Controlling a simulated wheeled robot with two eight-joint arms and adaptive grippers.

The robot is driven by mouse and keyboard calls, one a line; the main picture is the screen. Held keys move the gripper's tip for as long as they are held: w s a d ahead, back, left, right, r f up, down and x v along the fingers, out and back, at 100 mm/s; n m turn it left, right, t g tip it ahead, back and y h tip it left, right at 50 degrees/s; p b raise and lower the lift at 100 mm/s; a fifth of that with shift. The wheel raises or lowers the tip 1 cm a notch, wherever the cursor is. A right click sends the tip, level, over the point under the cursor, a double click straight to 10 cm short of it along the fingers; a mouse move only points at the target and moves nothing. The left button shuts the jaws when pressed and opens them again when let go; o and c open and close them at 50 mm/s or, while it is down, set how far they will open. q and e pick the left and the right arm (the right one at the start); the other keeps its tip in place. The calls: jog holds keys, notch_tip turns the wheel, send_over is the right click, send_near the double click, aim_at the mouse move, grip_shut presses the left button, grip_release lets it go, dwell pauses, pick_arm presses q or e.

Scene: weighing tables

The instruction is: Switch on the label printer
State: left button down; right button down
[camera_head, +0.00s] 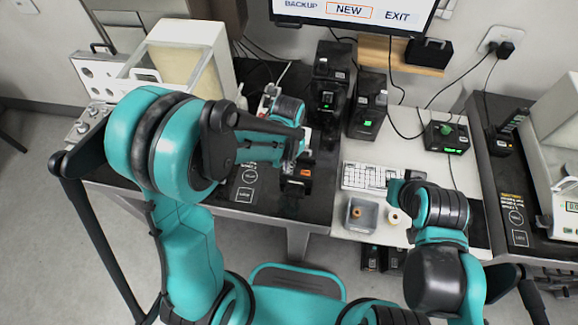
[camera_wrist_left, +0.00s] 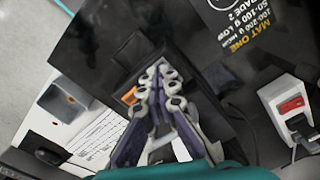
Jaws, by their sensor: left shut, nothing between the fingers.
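A small black device with an orange part (camera_head: 304,172) sits on the dark left table, just below my left gripper (camera_head: 291,165). It looks like the label printer, though no name on it is readable. In the left wrist view its orange part (camera_wrist_left: 130,95) shows beside the fingertips, and the fingers hide some of its body. My left gripper (camera_wrist_left: 163,73) is shut and empty, with its fingertips close over or at the device; I cannot tell whether they touch. My right arm is at the right of the head view, but its gripper fingers do not show.
Two black machines (camera_head: 328,85) (camera_head: 367,105) with green lights stand behind. A black box with a green button (camera_head: 446,137) is farther right. A white block with a red switch (camera_wrist_left: 290,104) lies near.

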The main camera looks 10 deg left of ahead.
pick_arm(q)
jog(key=shift+r+p, duration=2.6)
jog(key=shift+r, duration=0.9)
jog(key=shift+a, duration=0.1)
jog(key=s+a+r+n+t+b, duration=0.6)
jog(key=s+a+r+t, duration=0.1)
jog(key=s+a, duration=0.1)
jog(key=shift+s+a+r+b, duration=0.25)
jog(key=shift+s+b, duration=0.15)
jog(key=shift+s, duration=0.5)
